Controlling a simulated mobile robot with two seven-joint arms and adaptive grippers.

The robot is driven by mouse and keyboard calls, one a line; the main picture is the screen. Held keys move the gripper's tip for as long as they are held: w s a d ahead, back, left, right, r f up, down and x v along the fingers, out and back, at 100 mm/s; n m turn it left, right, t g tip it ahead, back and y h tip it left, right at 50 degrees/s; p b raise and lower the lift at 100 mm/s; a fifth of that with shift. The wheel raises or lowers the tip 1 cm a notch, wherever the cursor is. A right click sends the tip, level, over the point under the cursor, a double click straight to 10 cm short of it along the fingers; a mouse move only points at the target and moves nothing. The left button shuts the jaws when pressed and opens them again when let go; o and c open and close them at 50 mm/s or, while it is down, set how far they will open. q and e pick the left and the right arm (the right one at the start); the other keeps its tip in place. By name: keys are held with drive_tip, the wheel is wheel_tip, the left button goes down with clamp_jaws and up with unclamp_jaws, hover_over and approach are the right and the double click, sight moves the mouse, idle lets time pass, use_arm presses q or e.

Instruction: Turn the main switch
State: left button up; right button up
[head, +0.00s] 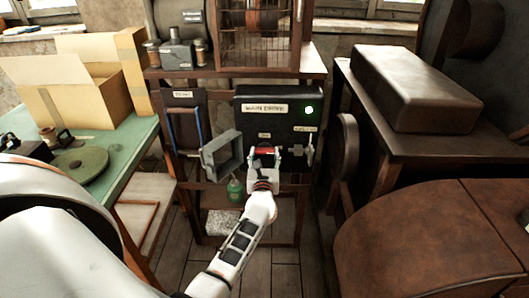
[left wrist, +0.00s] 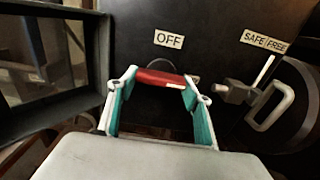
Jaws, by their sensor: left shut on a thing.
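The main switch has a red bar handle (head: 265,152) on the front of the dark box labelled MAIN DRIVE (head: 262,106). In the left wrist view the red handle (left wrist: 160,77) lies level across the two fingertips, under a label (left wrist: 169,39) that reads OFF. My right gripper is not in view.
An open grey frame-like cover (head: 221,155) stands out just left of the switch. A small lever with a SAFE/FREE label (left wrist: 265,41) is close on the right. A handwheel (head: 345,148) stands further right, a table with cardboard boxes (head: 95,90) at the left.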

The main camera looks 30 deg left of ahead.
use_arm(q)
drive_tip(key=o, duration=1.1)
drive_tip(key=v, duration=1.2)
drive_tip(key=shift+f, duration=0.1)
